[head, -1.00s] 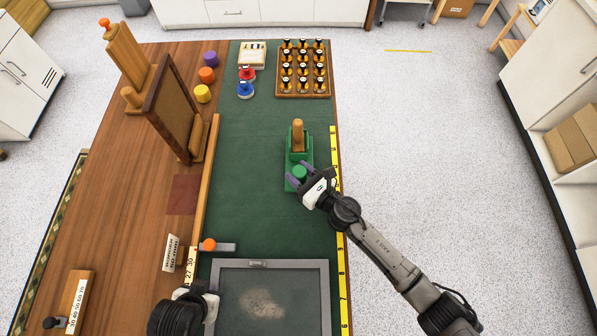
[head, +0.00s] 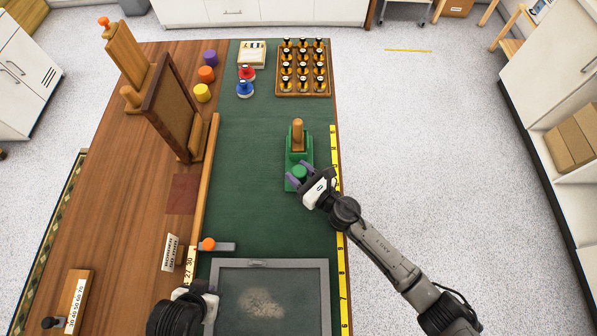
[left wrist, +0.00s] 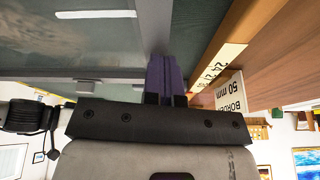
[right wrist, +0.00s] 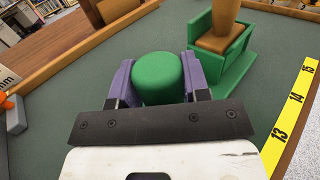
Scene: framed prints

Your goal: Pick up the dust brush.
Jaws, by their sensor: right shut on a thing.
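A wooden handle, seemingly the dust brush's (head: 298,132), stands upright in a green holder (head: 306,155) on the green mat; its lower part is hidden in the holder. It also shows at the top of the right wrist view (right wrist: 226,14). My right gripper (head: 300,174) is shut on a round green knob (right wrist: 158,78) at the near end of the holder's base, beside the brush and apart from its handle. My left gripper (left wrist: 162,75) is at the lower left, near the grey-framed panel. Its purple fingers are together with nothing visible between them.
The grey-framed panel (head: 324,290) with a pale dusty patch lies at the front. A wooden rail (head: 206,190) runs along the mat's left side. A yellow ruler (head: 341,245) edges the right. A tray of bottles (head: 303,92) stands at the back. The mid-mat is clear.

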